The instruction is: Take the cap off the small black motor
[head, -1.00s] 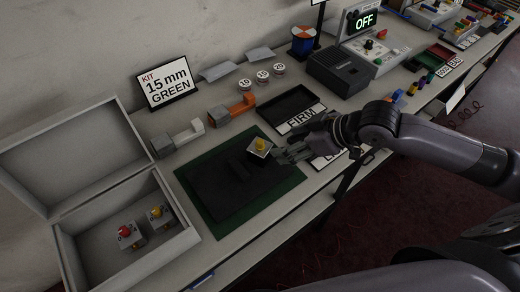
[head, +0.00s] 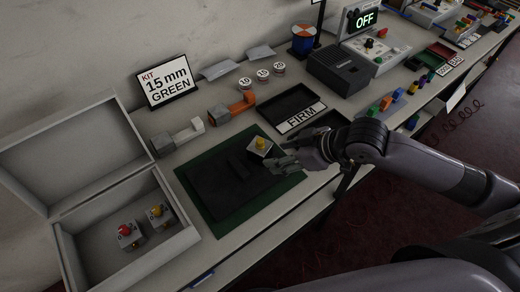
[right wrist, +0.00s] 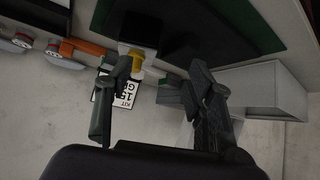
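The small black motor (head: 259,149) stands on the dark pad over the green mat (head: 215,226), with a pale top face and a yellow cap (head: 261,142) on it. In the right wrist view the motor's dark body (right wrist: 140,30) is at the top, and the yellow cap (right wrist: 137,56) points down towards my fingers. My right gripper (head: 283,163) is just to the right of the motor in the head view. Its two fingers stand apart in the right wrist view (right wrist: 160,70), with nothing held between them. My left gripper is not in view.
An open grey case (head: 192,239) at the left holds two small blocks with red and yellow knobs. Behind the mat are two clamp-like pieces (head: 240,103), a black tray (head: 290,104) with a FIRM label, and a kit sign (head: 167,85). The table's front edge lies close to my right arm.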

